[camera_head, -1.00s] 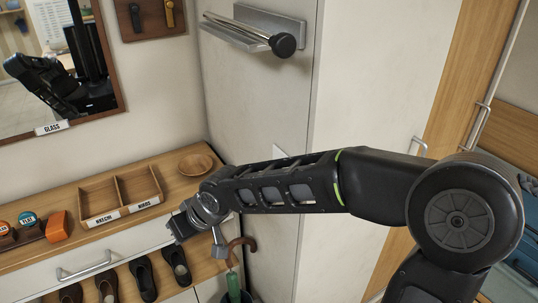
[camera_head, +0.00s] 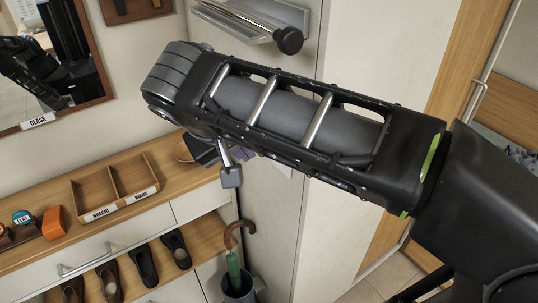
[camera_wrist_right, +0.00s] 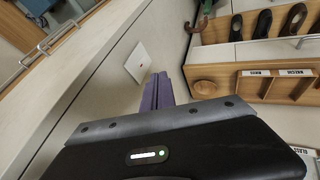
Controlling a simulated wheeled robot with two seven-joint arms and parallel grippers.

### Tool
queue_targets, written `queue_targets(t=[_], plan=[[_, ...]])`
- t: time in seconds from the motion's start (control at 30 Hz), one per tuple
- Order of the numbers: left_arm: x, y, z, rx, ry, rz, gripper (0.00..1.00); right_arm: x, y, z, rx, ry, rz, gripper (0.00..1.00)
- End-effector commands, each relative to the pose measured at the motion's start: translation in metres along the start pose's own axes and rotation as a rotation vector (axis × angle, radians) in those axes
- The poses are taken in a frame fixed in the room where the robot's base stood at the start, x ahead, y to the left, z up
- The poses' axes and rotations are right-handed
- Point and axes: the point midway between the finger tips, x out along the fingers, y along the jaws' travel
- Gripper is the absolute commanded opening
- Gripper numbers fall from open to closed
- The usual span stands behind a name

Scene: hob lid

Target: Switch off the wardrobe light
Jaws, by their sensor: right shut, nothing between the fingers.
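The light switch (camera_wrist_right: 137,62) is a white square plate with a small red mark, on the pale panel in the right wrist view. In the head view my right arm covers the place where it was. My right gripper (camera_wrist_right: 157,80) shows in the wrist view as two purple fingers, shut together and empty. Its tips appear just right of and below the switch plate; I cannot tell whether they touch the panel. In the head view only a bit of purple finger (camera_head: 242,155) shows behind my forearm. My left gripper is not in view.
A pull-out rail with a black knob (camera_head: 288,40) sticks out above my forearm. Left are a shelf with a divided wooden tray (camera_head: 113,189), a wooden bowl (camera_head: 183,152) and shoes below. An umbrella (camera_head: 233,262) stands in a bin under the arm.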

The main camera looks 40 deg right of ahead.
Motion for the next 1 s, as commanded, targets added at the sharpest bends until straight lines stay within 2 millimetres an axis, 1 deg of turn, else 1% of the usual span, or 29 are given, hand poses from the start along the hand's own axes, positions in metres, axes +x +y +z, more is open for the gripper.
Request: queue_targets(t=[0.17,0.27,0.37,0.5,0.53,0.57,0.63,0.73,0.77,0.8,0.9,1.0], plan=[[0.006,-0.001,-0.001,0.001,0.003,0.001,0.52,0.007,-0.002,0.001,-0.002,-0.001,-0.003,0.00],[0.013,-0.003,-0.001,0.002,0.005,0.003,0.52,0.018,-0.003,0.002,-0.003,-0.001,-0.004,0.00],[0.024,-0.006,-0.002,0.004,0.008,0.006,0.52,0.033,-0.004,0.003,-0.005,-0.001,-0.004,0.00],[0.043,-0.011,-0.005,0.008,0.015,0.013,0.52,0.060,-0.006,0.004,-0.005,-0.001,-0.004,0.00],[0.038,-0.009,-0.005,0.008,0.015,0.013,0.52,0.062,-0.002,0.002,-0.003,-0.003,-0.002,0.00],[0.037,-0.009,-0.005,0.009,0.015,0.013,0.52,0.067,-0.002,0.001,-0.003,-0.005,-0.001,0.00],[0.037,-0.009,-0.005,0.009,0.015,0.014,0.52,0.082,-0.001,0.002,-0.003,-0.006,-0.001,0.00],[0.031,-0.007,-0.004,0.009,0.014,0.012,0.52,0.100,0.001,0.001,-0.001,-0.007,-0.001,0.00],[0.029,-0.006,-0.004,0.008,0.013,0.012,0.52,0.103,0.003,0.001,-0.001,-0.006,0.000,0.00],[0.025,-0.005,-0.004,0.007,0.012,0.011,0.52,0.104,0.011,0.000,0.002,-0.003,0.000,0.00],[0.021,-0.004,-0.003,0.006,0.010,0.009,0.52,0.113,0.022,0.001,0.001,-0.004,0.000,0.00],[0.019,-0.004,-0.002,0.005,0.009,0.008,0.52,0.119,0.029,0.002,-0.001,-0.003,-0.001,0.00]])
